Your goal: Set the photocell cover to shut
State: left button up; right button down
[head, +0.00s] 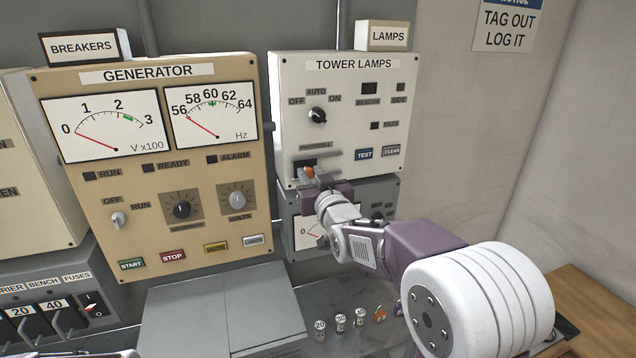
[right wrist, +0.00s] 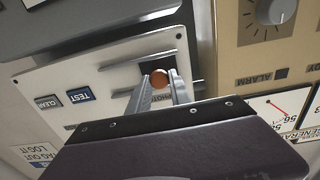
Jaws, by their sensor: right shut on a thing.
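The photocell cover sits under the PHOTOCELL label, low on the left of the cream TOWER LAMPS panel (head: 338,84). Its small orange knob (head: 308,172) shows at my right gripper (head: 312,178), with a dark opening (head: 298,166) just to its left. In the right wrist view the picture is turned over; the orange knob (right wrist: 160,78) lies between the two fingertips of my right gripper (right wrist: 161,84), which is shut on it. A dark opening (right wrist: 178,66) between two rails shows beside it. The fingers hide part of the cover.
The TEST button (head: 364,154) and CLEAR button (head: 391,151) are close to the right of my gripper. A rotary switch (head: 317,115) is above. The GENERATOR panel (head: 150,190) stands to the left. A grey meter box (head: 385,195) is below, partly behind my arm.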

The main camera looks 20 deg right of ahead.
jog(key=shift+d+f, duration=0.1)
jog(key=c, duration=1.5)
grip_release()
jog(key=shift+a, duration=0.2)
jog(key=shift+c, duration=0.2)
jog(key=o, duration=0.4)
jog(key=shift+a, duration=0.2)
jog(key=shift+c, duration=0.2)
jog(key=shift+s+d, duration=0.15)
jog(key=shift+d, duration=0.05)
pick_arm(q)
jog(key=f+b, duration=0.3)
jog(key=shift+d+f, duration=0.2)
jog(key=shift+f, duration=0.1)
pick_arm(e)
jog(key=s, duration=0.8)
jog(key=shift+s, duration=0.4)
